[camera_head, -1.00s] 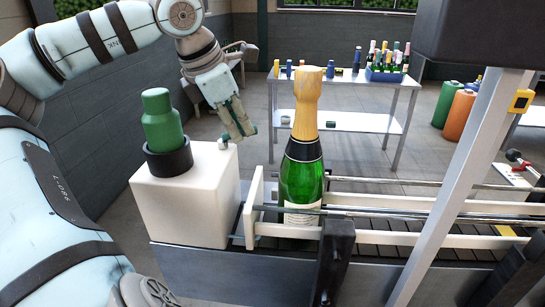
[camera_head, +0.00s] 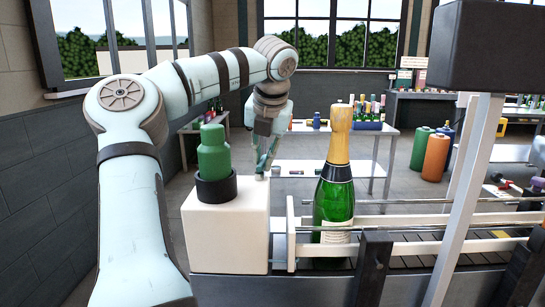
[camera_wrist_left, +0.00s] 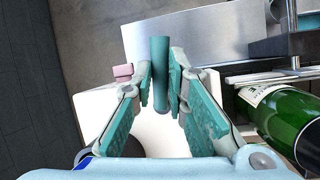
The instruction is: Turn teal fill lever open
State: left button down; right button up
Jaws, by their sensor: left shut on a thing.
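The teal fill lever (camera_wrist_left: 160,75) shows in the left wrist view as an upright teal bar above the white box (camera_wrist_left: 105,108). My left gripper (camera_wrist_left: 162,68) has a fingertip on each side of it and is shut on it. In the head view my left gripper (camera_head: 265,167) points down at the back right edge of the white box (camera_head: 226,236). The lever cannot be made out clearly there, among the fingers. My right gripper is in neither view.
A green cylinder (camera_head: 213,155) stands in a black ring (camera_head: 216,189) on the box. A gold-topped green bottle (camera_head: 334,200) stands just right of it on the railed conveyor (camera_head: 412,249). A small pink block (camera_wrist_left: 123,71) is left of the fingers.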

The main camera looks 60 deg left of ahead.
pick_arm(q)
jog(key=shift+n, duration=0.3)
jog(key=c, duration=1.6)
grip_release()
jog(key=shift+r, duration=0.1)
jog(key=v, duration=0.7)
jog(key=shift+d+r, duration=0.1)
jog(key=shift+r, duration=0.1)
